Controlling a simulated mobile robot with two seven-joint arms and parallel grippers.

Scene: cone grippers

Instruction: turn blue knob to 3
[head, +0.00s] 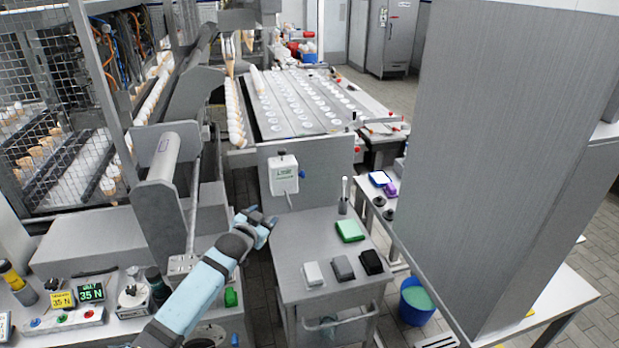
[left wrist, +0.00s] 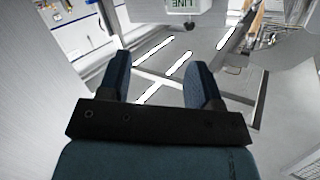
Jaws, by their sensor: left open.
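A small blue knob (head: 36,323) shows on a grey control panel (head: 95,318) at the lower left of the head view, beside a red and a green one. It is too small to read its setting. My left gripper (head: 262,222) is well to the right of the panel and higher in the picture, by the near trolley. In the left wrist view its two dark blue fingers (left wrist: 158,82) stand apart with nothing between them. The knob does not show in the left wrist view. My right gripper is not in view.
Yellow and green displays (head: 90,293) stand behind the panel. A silver device (head: 133,297) is to its right. The grey trolley (head: 300,245) carries several small blocks and a green item (head: 349,231). A tall grey cabinet (head: 500,130) fills the right side.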

